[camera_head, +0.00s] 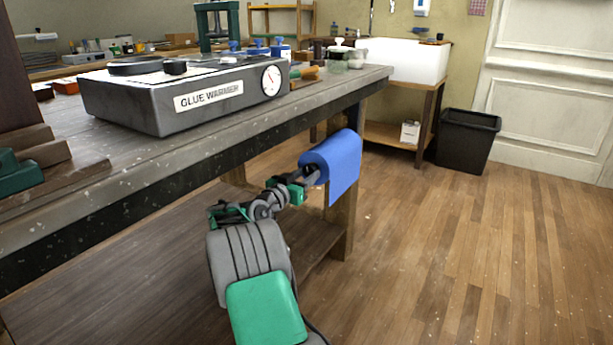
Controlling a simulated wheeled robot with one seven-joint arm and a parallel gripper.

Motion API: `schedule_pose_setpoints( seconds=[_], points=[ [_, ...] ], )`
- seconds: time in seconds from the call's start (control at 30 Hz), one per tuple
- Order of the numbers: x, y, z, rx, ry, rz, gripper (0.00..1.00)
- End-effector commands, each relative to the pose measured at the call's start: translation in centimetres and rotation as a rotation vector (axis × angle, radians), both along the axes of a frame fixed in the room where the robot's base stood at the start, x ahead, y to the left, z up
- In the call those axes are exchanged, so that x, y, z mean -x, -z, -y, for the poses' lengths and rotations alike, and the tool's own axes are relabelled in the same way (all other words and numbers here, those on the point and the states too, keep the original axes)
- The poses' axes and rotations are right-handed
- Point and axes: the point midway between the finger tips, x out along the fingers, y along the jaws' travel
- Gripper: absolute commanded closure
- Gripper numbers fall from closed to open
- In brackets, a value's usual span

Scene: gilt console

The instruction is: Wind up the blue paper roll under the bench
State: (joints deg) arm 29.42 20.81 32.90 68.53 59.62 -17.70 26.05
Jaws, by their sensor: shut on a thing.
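The blue paper roll (332,156) is mounted below the bench top, near the right end of the bench (200,150). A loose flap of blue paper hangs down from its right side. My gripper (308,174) is at the left end of the roll, reached from the lower left by my grey and green arm. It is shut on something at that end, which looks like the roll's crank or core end. The fingertips are small and dark here, and the exact part held is hard to make out.
A glue warmer (180,92) and several jars stand on the bench top above. A bench leg (343,222) stands just behind the hanging paper, and a lower shelf (150,285) lies below my arm. A black bin (466,140) stands at the right. The floor at the right is clear.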

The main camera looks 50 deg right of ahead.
Motion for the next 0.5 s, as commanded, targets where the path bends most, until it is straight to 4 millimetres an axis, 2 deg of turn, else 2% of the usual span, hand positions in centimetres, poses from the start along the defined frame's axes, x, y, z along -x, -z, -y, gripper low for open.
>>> schedule_pose_setpoints(
  seconds=[0.1,0.5],
  points=[
    [0.0,0.05,-0.02,-0.001,0.0,-0.001,1.0],
    [0.02,-0.11,-0.03,0.005,0.0,-0.064,1.0]
  ],
)
